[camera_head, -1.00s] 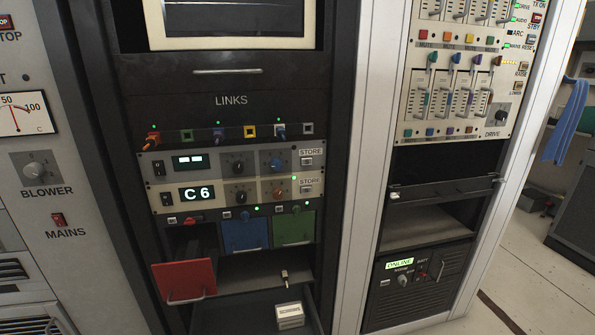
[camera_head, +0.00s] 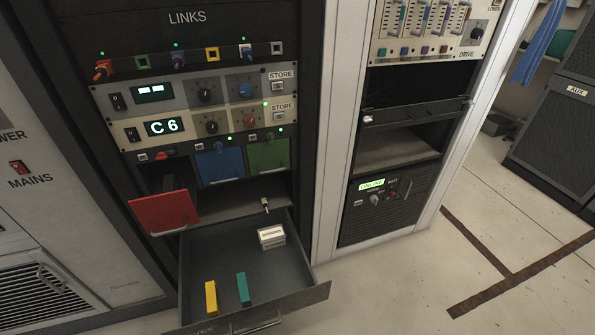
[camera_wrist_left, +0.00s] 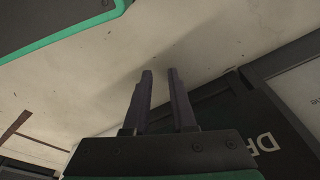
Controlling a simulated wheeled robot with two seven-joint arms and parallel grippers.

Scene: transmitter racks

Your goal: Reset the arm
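My left gripper (camera_wrist_left: 160,73) shows only in the left wrist view. Its two dark fingers stand a little apart with nothing between them. Pale floor lies beyond the fingertips, and a dark panel with partly visible lettering (camera_wrist_left: 262,143) is to the right. Neither gripper is in the head view, and my right gripper is in no frame.
A drawer (camera_head: 318,292) stands pulled out below the LINKS rack, holding a yellow block (camera_head: 211,297), a teal block (camera_head: 243,289) and a white box (camera_head: 271,236). A red door (camera_head: 163,212) hangs open above it. Free floor (camera_head: 400,285) lies to the right.

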